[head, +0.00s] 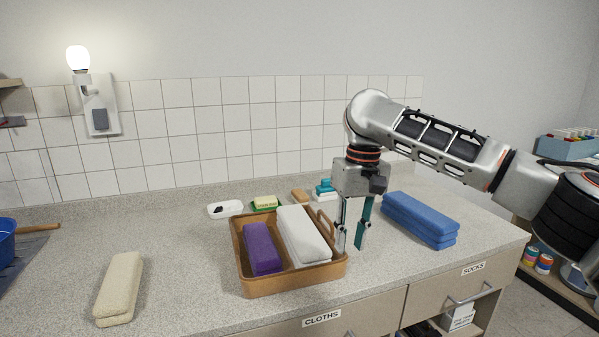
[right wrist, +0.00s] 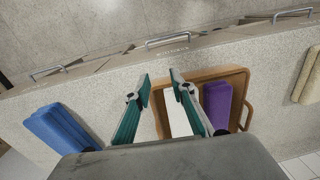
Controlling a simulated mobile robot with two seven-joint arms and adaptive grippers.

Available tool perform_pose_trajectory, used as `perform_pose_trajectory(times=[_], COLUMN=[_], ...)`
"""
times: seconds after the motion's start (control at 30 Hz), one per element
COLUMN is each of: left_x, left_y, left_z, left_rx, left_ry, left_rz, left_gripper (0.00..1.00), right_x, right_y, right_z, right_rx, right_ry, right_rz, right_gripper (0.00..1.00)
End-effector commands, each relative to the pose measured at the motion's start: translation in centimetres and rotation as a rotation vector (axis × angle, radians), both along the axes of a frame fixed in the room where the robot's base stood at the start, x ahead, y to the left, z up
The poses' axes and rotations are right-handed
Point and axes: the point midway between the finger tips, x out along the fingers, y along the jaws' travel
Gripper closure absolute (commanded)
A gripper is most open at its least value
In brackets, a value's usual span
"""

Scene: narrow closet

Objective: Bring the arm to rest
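My right gripper (head: 352,243) points down above the right end of the brown tray (head: 290,286). Its two teal-padded fingers stand apart with nothing between them. In the right wrist view my right gripper (right wrist: 160,84) is also open and empty, with the tray (right wrist: 209,74) beyond it. A folded purple cloth (head: 262,249) and a folded white cloth (head: 304,236) lie side by side in the tray. The purple cloth also shows in the right wrist view (right wrist: 217,103). My left gripper is in neither view.
A folded blue cloth (head: 419,219) lies right of my right gripper. A folded beige cloth (head: 119,288) lies at the front left. A white dish (head: 225,209), a sponge (head: 265,203) and a brush (head: 300,196) stand behind the tray. The counter between the beige cloth and tray is clear.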

Motion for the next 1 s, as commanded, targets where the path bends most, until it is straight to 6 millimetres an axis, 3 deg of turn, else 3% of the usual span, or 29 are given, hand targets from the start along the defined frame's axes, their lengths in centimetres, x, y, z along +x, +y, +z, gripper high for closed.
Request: perform_pose_trajectory(times=[0.03,0.3,0.57,0.6,0.87,1.0], left_x=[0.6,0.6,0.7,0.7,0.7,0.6], left_y=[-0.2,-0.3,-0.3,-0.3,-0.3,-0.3], left_z=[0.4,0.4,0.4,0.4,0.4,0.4], left_rx=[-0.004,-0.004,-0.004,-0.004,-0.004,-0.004], left_ry=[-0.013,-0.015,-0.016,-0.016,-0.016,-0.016], left_rz=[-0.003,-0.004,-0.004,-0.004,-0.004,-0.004], left_gripper=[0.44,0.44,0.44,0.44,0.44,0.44], right_x=[0.9,2.6,2.7,2.7,2.8,2.2], right_y=[-2.9,-12.4,-21.4,-20.0,-17.8,-16.2], right_z=[0.1,0.3,0.3,-1.6,-9.9,-15.6], right_rx=[0.005,0.025,0.043,0.045,0.076,0.104], right_ry=[-0.001,-0.001,-0.001,0.009,0.000,-0.014], right_rz=[-0.050,-0.210,-0.360,-0.333,-0.278,-0.240], right_gripper=[0.76,0.76,0.76,0.76,0.76,0.76])
